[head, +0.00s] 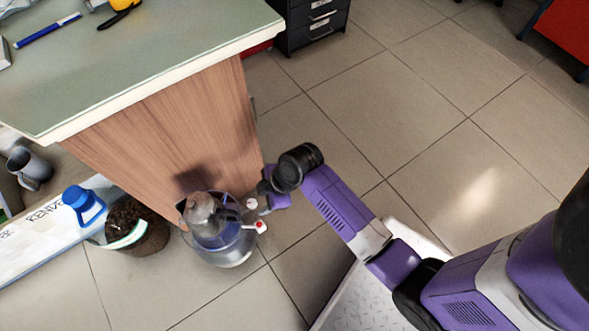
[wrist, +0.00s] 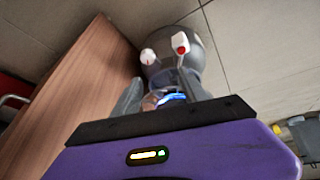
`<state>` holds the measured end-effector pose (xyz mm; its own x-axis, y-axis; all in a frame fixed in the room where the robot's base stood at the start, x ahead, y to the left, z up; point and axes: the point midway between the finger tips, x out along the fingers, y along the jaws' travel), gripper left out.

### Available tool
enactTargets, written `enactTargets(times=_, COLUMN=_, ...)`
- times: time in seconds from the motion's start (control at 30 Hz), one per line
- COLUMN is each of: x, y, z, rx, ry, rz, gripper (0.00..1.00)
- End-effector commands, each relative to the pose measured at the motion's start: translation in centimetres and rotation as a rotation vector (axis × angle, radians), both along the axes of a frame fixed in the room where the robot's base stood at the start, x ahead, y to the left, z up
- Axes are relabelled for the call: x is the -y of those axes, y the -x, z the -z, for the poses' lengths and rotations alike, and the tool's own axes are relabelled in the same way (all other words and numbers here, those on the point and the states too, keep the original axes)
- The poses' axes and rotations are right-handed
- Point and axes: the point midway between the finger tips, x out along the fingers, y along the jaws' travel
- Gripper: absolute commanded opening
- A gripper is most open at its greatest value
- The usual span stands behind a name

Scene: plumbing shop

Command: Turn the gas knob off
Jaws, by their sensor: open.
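A round grey gas burner (head: 232,250) stands on the floor by the wooden counter, with a metal moka-style pot (head: 203,212) on top. On its side facing my gripper are a small round white knob (wrist: 148,56) and a white lever with a red tip (wrist: 181,45). Both also show small in the head view; I cannot tell which is the gas knob. A blue glow (wrist: 172,98) shows between my fingers. My gripper (wrist: 160,84) is open and empty, its fingers pointing at the burner. In the head view, my gripper is beside the burner's right side, partly hidden by my wrist.
The counter's wooden panel (head: 170,150) rises close to the burner, also at left in the wrist view. Black drawers (head: 310,22) stand behind. Tiled floor to the right is clear.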

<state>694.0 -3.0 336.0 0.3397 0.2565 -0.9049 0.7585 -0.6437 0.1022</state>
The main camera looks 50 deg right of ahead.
Motion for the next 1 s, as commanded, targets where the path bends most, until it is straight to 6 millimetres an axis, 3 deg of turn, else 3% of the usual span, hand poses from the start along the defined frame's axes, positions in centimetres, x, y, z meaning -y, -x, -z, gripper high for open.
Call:
enactTargets(times=0.03, x=-0.3, y=0.8, z=-1.1, rx=0.009, ry=0.000, rz=0.025, gripper=0.51)
enactTargets(times=0.4, x=-1.1, y=4.7, z=-5.9, rx=0.110, ry=-0.005, rz=0.226, gripper=0.51)
enactTargets(times=1.0, x=-1.1, y=10.0, z=-15.1, rx=0.267, ry=-0.043, rz=0.453, gripper=0.51)
